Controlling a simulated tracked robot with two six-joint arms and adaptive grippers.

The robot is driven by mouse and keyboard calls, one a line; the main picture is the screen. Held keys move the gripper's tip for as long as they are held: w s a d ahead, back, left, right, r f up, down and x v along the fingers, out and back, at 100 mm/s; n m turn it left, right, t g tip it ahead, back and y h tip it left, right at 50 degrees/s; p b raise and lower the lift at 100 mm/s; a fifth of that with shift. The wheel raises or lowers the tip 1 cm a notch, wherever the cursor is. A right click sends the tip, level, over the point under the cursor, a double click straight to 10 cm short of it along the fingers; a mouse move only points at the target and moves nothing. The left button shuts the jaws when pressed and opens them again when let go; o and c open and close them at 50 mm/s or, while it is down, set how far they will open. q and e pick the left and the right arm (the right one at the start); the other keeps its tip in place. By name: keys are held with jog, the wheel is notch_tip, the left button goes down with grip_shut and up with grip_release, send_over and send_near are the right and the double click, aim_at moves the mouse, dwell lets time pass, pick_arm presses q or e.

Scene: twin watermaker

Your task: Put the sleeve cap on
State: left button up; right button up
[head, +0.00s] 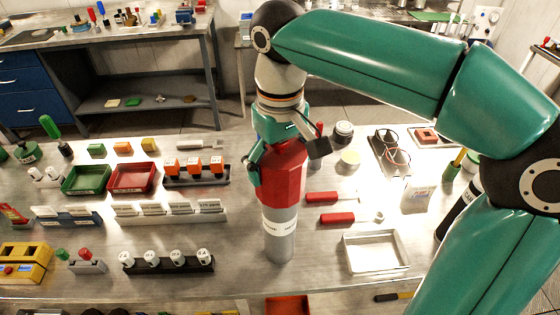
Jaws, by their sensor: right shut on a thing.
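A red faceted cap (283,178) sits over the upper part of a grey upright cylinder (279,245) with a white label band, near the middle of the table. It looks in line with the cylinder; whether it is fully seated cannot be told. My right gripper (287,150) reaches down from above and is shut on the red cap, with a finger on its left side and another at its upper right. My left gripper is not in view.
Red-handled tools (337,217) and a white tray (374,252) lie to the right of the cylinder. A rack of white-capped vials (167,262) and a card holder (170,215) stand to the left. Bare table surrounds the cylinder's base.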

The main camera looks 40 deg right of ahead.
jog(key=shift+f+b, duration=0.3)
jog(key=shift+f, duration=0.2)
jog(key=o, duration=0.8)
jog(key=shift+r, duration=0.1)
notch_tip(320, 180, up, 12)
jog(key=shift+f, duration=0.15)
dwell(0.3)
